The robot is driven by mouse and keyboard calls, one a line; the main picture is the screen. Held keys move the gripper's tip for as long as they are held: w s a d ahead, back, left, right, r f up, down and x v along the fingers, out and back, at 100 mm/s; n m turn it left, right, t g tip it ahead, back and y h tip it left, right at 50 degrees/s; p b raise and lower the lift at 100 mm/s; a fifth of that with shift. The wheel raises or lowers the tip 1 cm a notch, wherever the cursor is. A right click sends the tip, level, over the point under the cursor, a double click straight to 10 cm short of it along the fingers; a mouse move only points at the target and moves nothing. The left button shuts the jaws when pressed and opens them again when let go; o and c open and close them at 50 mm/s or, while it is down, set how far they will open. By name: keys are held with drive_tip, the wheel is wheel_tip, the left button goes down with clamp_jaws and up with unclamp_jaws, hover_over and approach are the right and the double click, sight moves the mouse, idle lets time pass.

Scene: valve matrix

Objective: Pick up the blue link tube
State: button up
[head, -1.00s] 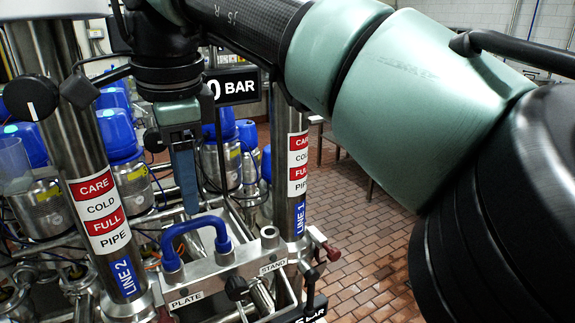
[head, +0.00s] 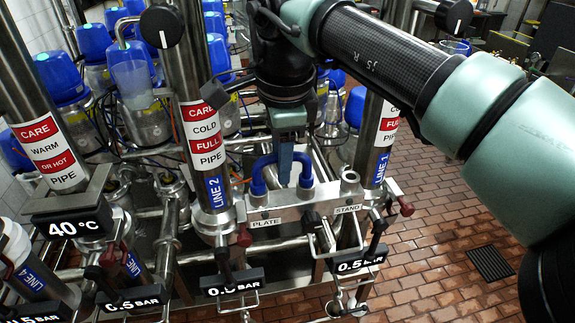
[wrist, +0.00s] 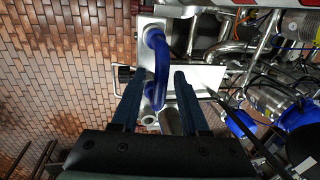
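The blue link tube (head: 257,174) is a U-shaped handle-like tube on the steel plate (head: 288,214), between the LINE 2 and LINE 1 pipes. Its two ends sit at the plate labelled PLATE. My gripper (head: 285,180) points down at the tube and hides the middle of its arch in the head view. In the wrist view the tube (wrist: 162,62) runs between the two spread fingers of my gripper (wrist: 159,75). The fingers are open with a gap on each side of the tube. I cannot tell their exact height against the arch.
The LINE 2 pipe (head: 199,120) stands left of my gripper and the LINE 1 pipe (head: 378,140) right of it. A short stand socket (head: 349,180) is right of the tube. Handles and pressure displays line the front.

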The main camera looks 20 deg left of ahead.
drive_tip(key=shift+w, duration=0.1)
clamp_jaws()
